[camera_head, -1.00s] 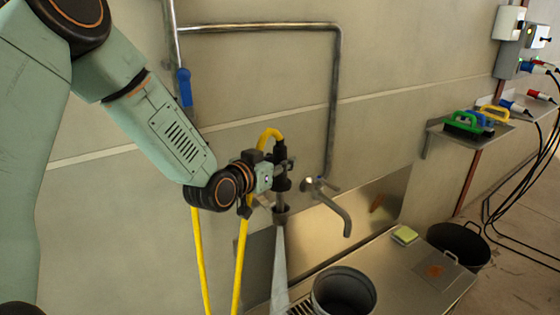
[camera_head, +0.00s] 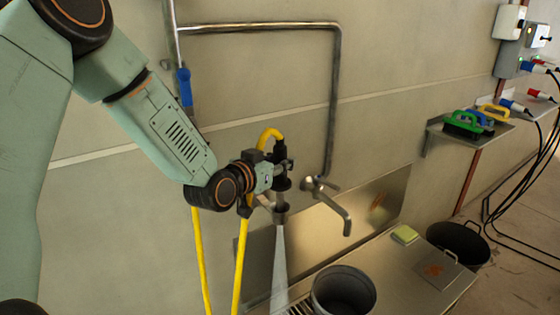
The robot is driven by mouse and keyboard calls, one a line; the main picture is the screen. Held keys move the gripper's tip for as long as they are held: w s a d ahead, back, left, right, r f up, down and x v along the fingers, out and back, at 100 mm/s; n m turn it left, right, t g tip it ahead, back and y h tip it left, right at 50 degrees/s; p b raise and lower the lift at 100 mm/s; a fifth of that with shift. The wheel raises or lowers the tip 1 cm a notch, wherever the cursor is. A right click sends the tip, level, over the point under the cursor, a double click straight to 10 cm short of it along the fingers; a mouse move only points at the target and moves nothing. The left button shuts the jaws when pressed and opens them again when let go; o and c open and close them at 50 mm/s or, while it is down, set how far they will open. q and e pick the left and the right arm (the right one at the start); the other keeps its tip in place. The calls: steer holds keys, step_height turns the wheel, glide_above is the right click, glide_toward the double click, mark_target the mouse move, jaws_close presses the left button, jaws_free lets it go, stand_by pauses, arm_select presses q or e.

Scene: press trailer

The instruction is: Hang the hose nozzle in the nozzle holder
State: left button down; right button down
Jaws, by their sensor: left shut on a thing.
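The black hose nozzle (camera_head: 281,168) is upright in front of the wall, its outlet pointing down. A yellow hose (camera_head: 269,133) loops over its top and hangs down at the left. My left gripper (camera_head: 268,176) is shut on the nozzle's body from the left. A pale jet of water (camera_head: 280,262) runs down from the nozzle's lower end. A small dark flared piece (camera_head: 281,214) surrounds or ends that lower end. I cannot tell whether it is the nozzle holder or part of the nozzle. My right gripper is not in view.
A wall tap (camera_head: 335,205) is close to the right of the nozzle. A metal counter (camera_head: 395,265) below carries a dark bucket (camera_head: 343,288) and a yellow-green sponge (camera_head: 405,235). A blue-handled valve (camera_head: 184,88) is on the pipe. A brush shelf (camera_head: 485,134) is at right.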

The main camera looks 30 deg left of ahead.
mark_target(274, 187)
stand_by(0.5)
arm_select(q)
steer(key=shift+f+b, duration=2.15)
steer(key=shift+f, duration=0.85)
steer(key=c, duration=1)
jaws_free()
steer(key=shift+c, duration=0.2)
steer(key=shift+o, duration=0.6)
steer(key=shift+f, duration=0.1)
steer(key=shift+s, duration=0.15)
steer(key=shift+v, duration=3.65)
